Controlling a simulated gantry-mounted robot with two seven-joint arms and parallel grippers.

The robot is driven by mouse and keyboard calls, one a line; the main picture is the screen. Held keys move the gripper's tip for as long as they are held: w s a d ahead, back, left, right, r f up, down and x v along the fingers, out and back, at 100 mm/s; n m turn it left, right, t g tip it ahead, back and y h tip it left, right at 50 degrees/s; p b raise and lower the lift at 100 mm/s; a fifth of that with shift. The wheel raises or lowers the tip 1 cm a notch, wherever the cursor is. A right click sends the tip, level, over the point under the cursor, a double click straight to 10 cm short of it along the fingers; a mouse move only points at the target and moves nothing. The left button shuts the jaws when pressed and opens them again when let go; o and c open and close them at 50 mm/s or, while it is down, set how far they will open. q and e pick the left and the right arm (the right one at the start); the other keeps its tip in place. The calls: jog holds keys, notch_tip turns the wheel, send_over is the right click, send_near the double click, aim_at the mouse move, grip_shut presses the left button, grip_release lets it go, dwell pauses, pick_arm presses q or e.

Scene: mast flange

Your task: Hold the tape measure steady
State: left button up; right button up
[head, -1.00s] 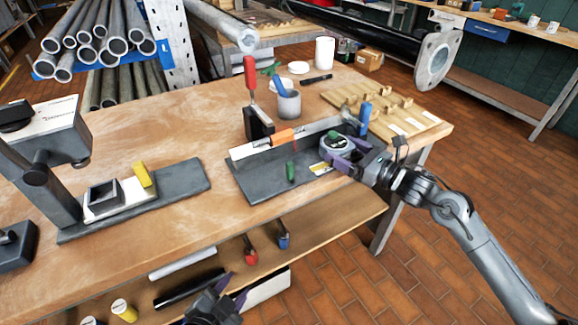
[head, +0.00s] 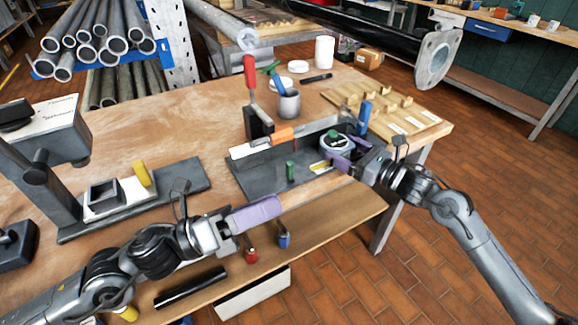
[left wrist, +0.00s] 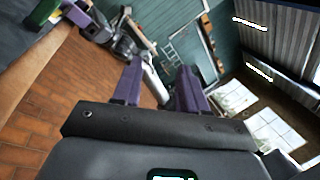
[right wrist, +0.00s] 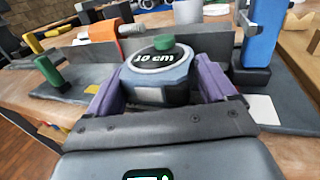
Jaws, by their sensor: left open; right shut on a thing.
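A green peg (head: 290,171) stands on the plate. An orange piece (head: 283,136) sits on the rail, with a red-handled clamp (head: 250,75) behind and a blue-handled one (head: 365,112) at right. A grey cup (head: 289,103) stands behind. A lower shelf (head: 335,222) runs below the front edge.

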aim_at(287, 168)
pick_arm(q)
jog(key=w+a+f+m+y, duration=0.1)
jog(key=w+a+m, duration=0.1)
jog(key=w, duration=0.1)
jog(key=w+a+f+m+t+y, duration=0.1)
jog(key=w+a+f+m, duration=0.1)
jog(key=w, duration=0.1)
jog(key=w+a+f+m+t+y, duration=0.1)
jog(key=w+f+m, duration=0.1)
jog(key=w, duration=0.1)
jog(key=shift+w+a+y, duration=0.25)
jog(key=shift+a+y, duration=0.15)
jog(key=shift+w+d+f+m, duration=0.1)
jog(key=shift+w+d+m, duration=0.1)
jog(key=shift+w+m, duration=0.1)
jog(key=x, duration=1.1)
grip_shut()
